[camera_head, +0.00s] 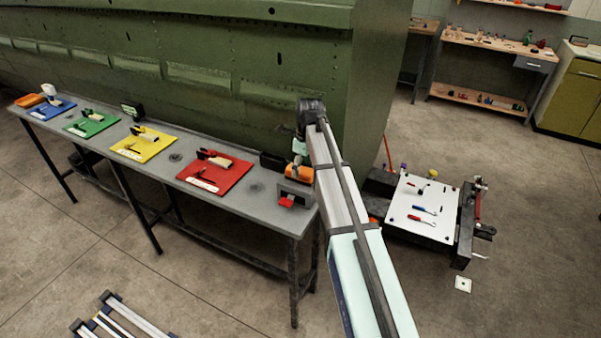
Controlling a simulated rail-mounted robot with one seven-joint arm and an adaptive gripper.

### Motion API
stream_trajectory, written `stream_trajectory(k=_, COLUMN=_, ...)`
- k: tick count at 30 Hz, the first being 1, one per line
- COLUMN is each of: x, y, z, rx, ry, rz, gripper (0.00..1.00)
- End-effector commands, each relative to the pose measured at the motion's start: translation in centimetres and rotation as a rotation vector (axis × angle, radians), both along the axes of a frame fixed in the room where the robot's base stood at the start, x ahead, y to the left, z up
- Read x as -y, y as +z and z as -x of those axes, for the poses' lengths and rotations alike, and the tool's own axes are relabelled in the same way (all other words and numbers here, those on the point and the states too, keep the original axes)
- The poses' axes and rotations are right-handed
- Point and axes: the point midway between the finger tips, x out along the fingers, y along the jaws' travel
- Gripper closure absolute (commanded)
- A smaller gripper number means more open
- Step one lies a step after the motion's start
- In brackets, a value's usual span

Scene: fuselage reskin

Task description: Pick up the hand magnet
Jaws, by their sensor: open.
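I cannot tell for certain which item is the hand magnet. A small grey block with a red part (287,202) stands at the near right end of the long grey workbench (257,213). An orange cylinder (298,172) lies just behind it, beside a black box (272,162). My arm reaches up from the bottom of the view, and its dark far end is beside the green fuselage panel. My gripper (297,135) is small and partly hidden there, above the bench's right end. It is open, with nothing seen in it.
Red (222,178), yellow (150,142), green (97,122) and blue (50,108) mats with tools lie along the bench. The green fuselage (200,60) rises behind it. A white-topped cart (408,228) stands at right.

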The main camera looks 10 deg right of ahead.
Motion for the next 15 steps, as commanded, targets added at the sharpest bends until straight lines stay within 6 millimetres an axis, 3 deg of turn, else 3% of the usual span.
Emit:
stream_trajectory(k=7, x=-0.2, y=-2.5, z=-0.3, rx=-0.001, ry=0.001, rz=0.000, gripper=0.23)
stream_trajectory(k=15, x=-0.2, y=-3.1, z=-0.4, rx=0.001, ry=0.001, rz=0.001, gripper=0.23)
